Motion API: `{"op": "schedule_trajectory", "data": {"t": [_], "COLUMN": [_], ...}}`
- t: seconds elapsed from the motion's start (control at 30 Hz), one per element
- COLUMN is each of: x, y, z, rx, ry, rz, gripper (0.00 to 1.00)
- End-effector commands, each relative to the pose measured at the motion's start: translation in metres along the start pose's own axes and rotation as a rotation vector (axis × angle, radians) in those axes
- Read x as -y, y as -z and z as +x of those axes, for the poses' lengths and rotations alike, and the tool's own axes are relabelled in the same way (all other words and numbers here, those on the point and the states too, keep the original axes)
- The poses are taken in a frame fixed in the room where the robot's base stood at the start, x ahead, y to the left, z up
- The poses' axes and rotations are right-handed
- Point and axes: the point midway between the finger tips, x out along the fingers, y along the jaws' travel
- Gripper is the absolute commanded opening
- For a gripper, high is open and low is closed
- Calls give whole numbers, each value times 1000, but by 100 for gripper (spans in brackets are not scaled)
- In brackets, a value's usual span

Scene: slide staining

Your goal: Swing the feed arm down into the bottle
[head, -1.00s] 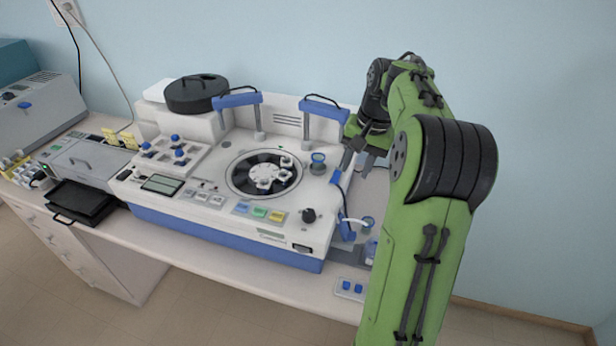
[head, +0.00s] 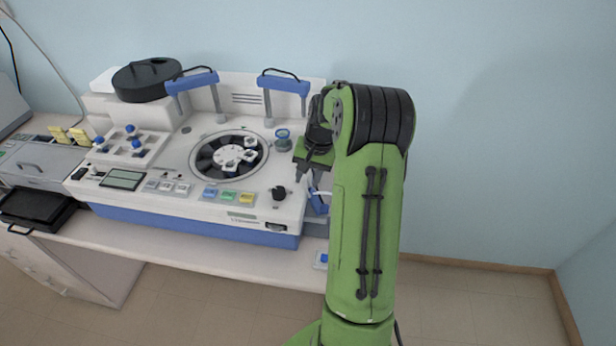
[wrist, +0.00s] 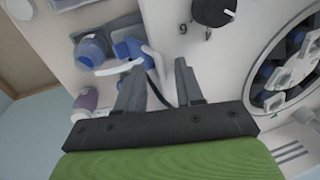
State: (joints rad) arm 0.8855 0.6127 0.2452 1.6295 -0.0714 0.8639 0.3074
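The feed arm (wrist: 131,49) is a blue block with a curved white tube, at the right side of the staining machine. It also shows in the head view (head: 318,203), partly hidden by my arm. A blue bottle (wrist: 91,48) stands close to it in the wrist view, with the tube's free end near it; I cannot tell whether the tube is in the bottle. My gripper (wrist: 158,78) is open, its fingers apart and pointing toward the feed arm, with a dark cable showing between them. In the head view my gripper (head: 303,168) is above the machine's right edge.
The machine (head: 200,215) has a black knob (head: 278,192) and a round carousel (head: 229,155) left of my gripper. A purplish bottle (wrist: 87,99) stands near the blue one. Two blue-topped raised arms (head: 284,84) stand at the machine's back. The wall side at right is clear.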

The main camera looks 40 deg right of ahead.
Motion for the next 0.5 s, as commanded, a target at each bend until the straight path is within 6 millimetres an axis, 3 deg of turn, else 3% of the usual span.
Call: {"op": "schedule_trajectory", "data": {"t": [0.27,0.5], "x": [0,0], "y": [0,0], "z": [4,3], "rx": [0,0], "ry": [0,0], "rz": [-1,-1], "gripper": [37,1]}}
